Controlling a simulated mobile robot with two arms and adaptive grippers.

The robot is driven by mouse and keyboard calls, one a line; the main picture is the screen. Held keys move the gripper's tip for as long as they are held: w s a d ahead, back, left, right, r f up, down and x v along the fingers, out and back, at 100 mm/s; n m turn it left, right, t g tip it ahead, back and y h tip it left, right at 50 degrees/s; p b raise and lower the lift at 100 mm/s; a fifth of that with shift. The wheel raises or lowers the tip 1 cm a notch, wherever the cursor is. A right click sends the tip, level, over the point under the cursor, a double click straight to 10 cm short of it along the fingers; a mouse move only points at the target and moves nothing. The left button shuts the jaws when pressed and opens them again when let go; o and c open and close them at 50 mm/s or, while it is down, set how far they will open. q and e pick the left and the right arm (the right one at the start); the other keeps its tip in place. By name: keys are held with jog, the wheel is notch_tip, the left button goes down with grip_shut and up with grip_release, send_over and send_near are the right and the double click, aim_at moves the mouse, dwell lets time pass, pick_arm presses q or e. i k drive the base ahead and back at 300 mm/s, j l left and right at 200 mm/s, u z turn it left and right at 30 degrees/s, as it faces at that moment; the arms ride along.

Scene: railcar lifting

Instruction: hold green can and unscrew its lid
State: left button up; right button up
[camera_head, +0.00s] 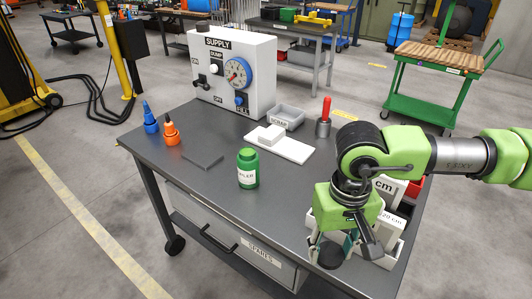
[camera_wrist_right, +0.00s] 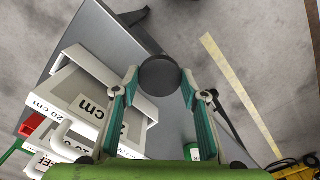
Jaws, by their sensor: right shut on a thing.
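The green can (camera_head: 247,170) stands upright on the dark workbench (camera_head: 205,180), with a white label on its side. Its top looks green and narrower than its body, with no black lid visible on it. My right gripper (camera_head: 331,250) is shut on a round black disc that looks like a lid (camera_head: 331,258), near the bench's front right, well apart from the can. The right wrist view shows the same black lid (camera_wrist_right: 159,75) pinched between the fingertips. My left gripper is not in view.
A white supply box (camera_head: 232,75) with a blue-rimmed gauge stands at the back. A blue bottle (camera_head: 150,118), an orange bottle (camera_head: 170,130), a white slab (camera_head: 285,147), a scrap tray (camera_head: 287,116) and a red-handled tool (camera_head: 325,115) stand around the can. White bins (camera_head: 385,225) sit beside my right arm.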

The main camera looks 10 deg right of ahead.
aim_at(248, 160)
jog(key=i+j+z, duration=0.3)
jog(key=j, duration=0.25)
jog(key=i+j+z, duration=0.3)
jog(key=j, duration=0.35)
